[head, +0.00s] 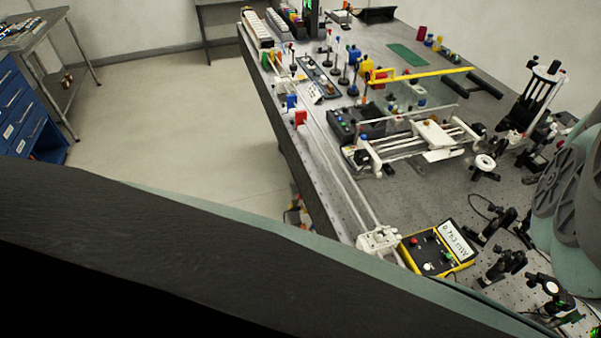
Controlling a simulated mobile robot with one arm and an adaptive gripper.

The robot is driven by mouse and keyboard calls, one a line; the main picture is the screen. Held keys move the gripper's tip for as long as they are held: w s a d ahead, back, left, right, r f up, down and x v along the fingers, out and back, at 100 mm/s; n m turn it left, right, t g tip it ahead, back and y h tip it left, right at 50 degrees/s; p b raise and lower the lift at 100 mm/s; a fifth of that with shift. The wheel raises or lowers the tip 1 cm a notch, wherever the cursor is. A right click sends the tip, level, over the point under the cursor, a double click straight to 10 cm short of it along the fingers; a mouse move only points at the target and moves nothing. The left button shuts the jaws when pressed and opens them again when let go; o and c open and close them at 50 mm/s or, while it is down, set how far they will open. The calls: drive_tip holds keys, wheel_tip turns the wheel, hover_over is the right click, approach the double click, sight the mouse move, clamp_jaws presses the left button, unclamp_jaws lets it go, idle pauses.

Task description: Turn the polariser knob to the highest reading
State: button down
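A yellow-edged meter box (440,250) lies at the front of the bench. Its white display (455,238) shows a figure in mW, tilted and too small to read surely. Its black face has red, white and green knobs or buttons. Several black optical mounts stand right of it, one close by (502,266) and one at the lower right (552,293). A white round piece on a dark base (485,163) stands farther back. I cannot tell which of these carries the polariser knob. My gripper is not in view; large pale green parts at the right edge hide some of the bench.
The perforated bench top (400,192) has some bare room left of the white round piece. A white rail assembly (432,137), a yellow bar (430,74) and many small coloured parts crowd the back. Two long rods (340,165) run along the left edge.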

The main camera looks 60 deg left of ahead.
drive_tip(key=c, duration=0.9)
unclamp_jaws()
